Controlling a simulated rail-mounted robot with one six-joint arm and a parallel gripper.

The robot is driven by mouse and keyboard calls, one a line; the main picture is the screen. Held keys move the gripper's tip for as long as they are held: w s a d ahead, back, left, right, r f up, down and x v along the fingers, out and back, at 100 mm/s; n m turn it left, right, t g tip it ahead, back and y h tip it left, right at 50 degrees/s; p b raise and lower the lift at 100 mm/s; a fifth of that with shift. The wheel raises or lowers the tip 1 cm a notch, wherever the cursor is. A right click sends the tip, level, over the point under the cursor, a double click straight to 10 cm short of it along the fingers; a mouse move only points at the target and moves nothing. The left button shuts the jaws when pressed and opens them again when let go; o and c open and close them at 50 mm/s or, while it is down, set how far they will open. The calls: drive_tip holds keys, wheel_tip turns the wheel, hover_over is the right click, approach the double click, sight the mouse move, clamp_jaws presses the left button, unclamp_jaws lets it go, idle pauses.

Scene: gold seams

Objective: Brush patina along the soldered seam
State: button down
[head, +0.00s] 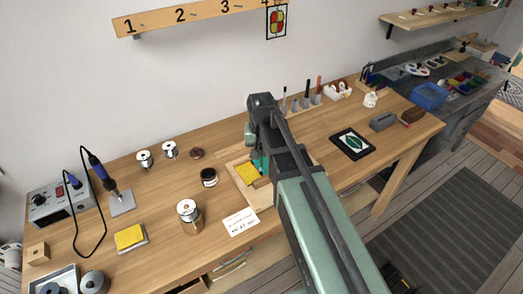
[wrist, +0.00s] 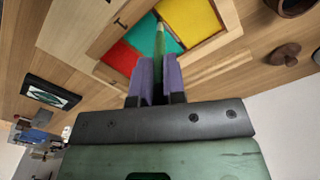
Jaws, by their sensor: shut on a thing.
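The stained glass panel lies in a wooden frame (head: 236,167) on the bench. In the wrist view it has a yellow pane (wrist: 188,20), a teal pane (wrist: 146,30) and a red pane (wrist: 121,57). My gripper (wrist: 158,72), with purple fingers, is shut on a slim greenish brush (wrist: 159,42). The brush points at the teal pane, close to its border with the yellow pane. I cannot tell whether its tip touches the glass. In the head view my arm hides part of the panel, and the yellow pane (head: 247,174) shows beside it.
A dark open jar (head: 208,177) and a metal-topped jar (head: 189,212) stand left of the frame. A white card (head: 240,221) lies in front. A soldering iron (head: 102,172) stands at the left. A tool rack (head: 300,104) is behind my arm, and a framed leaf picture (head: 352,143) lies right.

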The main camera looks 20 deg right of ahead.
drive_tip(key=shift+w+a, duration=0.1)
drive_tip(key=shift+w, duration=0.5)
drive_tip(key=shift+w+a, duration=0.15)
drive_tip(key=shift+w, duration=0.25)
drive_tip(key=shift+w+a, duration=0.1)
drive_tip(key=shift+w, duration=0.25)
drive_tip(key=shift+w+a, duration=0.1)
drive_tip(key=shift+w, duration=0.4)
